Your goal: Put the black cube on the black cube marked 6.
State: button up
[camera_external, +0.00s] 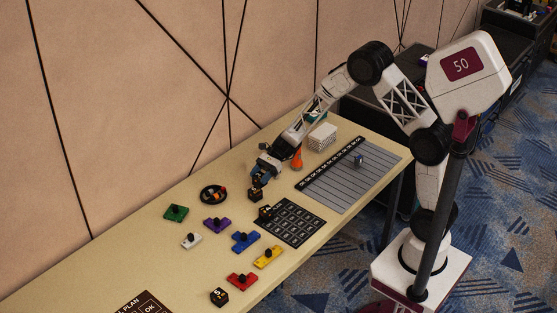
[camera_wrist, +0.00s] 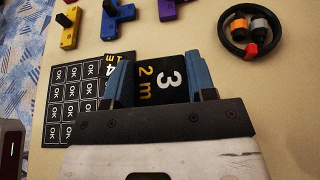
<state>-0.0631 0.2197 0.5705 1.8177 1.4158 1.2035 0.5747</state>
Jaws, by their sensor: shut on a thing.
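My gripper (camera_external: 261,176) is over the table, shut on a black cube (camera_wrist: 167,80) that shows a white 3 and "2 m" in yellow in the wrist view. The blue fingers lie on both sides of it. In the external view a dark cube (camera_external: 255,194) shows right below the fingers; I cannot tell whether it is the held cube or another under it. Another black cube (camera_external: 265,212) sits at the corner of the OK grid; in the wrist view it (camera_wrist: 116,70) shows part of a 4. A black cube marked 5 (camera_external: 219,297) stands near the front edge. I cannot read a 6 on any cube.
The black OK grid (camera_external: 291,222) and a grey lined board (camera_external: 350,182) lie to the right. Colored knobbed pieces, such as the green one (camera_external: 176,212) and red one (camera_external: 242,281), lie left and in front. A round black holder (camera_external: 213,194) is left of the gripper.

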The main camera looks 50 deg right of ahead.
aim_at(255, 181)
jog(key=shift+w+a+f, duration=0.1)
jog(key=shift+w+a, duration=0.1)
jog(key=shift+w, duration=0.4)
jog(key=shift+w+a, duration=0.15)
jog(key=shift+w, duration=0.45)
jog(key=shift+f, duration=0.1)
jog(key=shift+f, duration=1.65)
jog(key=shift+f, duration=0.15)
jog(key=o, duration=0.9)
jog(key=shift+o, duration=0.2)
jog(key=shift+d+r, duration=0.1)
jog(key=shift+r, duration=0.1)
jog(key=v, duration=0.7)
